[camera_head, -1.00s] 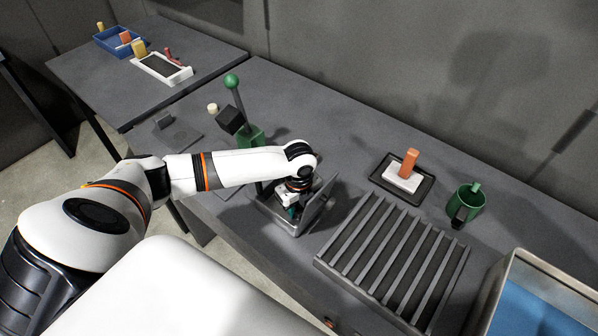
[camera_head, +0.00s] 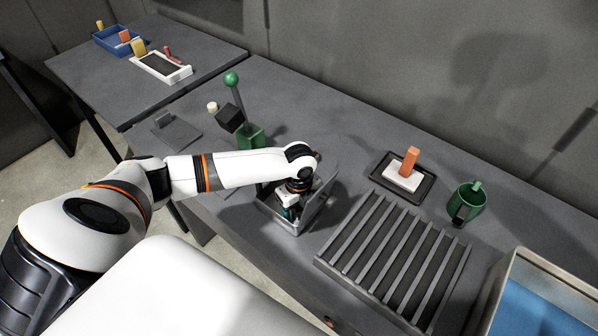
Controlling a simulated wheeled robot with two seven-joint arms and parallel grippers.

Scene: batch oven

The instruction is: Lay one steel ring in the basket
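My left gripper (camera_head: 289,208) points down into a small grey open-topped box (camera_head: 296,230) on the table; I cannot tell whether this box is the basket. A grey panel (camera_head: 322,190) stands up at the box's right side, with a small round knob-like part on it. The fingertips are mostly hidden by the wrist and box wall, so I cannot tell whether they are open or hold anything. I cannot make out a steel ring for sure. My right gripper is not in view.
A slatted grey rack (camera_head: 392,262) lies right of the box. Behind it are a dark tray (camera_head: 376,178) with a white and orange block, and a green cup (camera_head: 471,201). A blue-lined metal bin (camera_head: 508,290) is at lower right. A green-knobbed lever (camera_head: 232,80) stands behind my arm.

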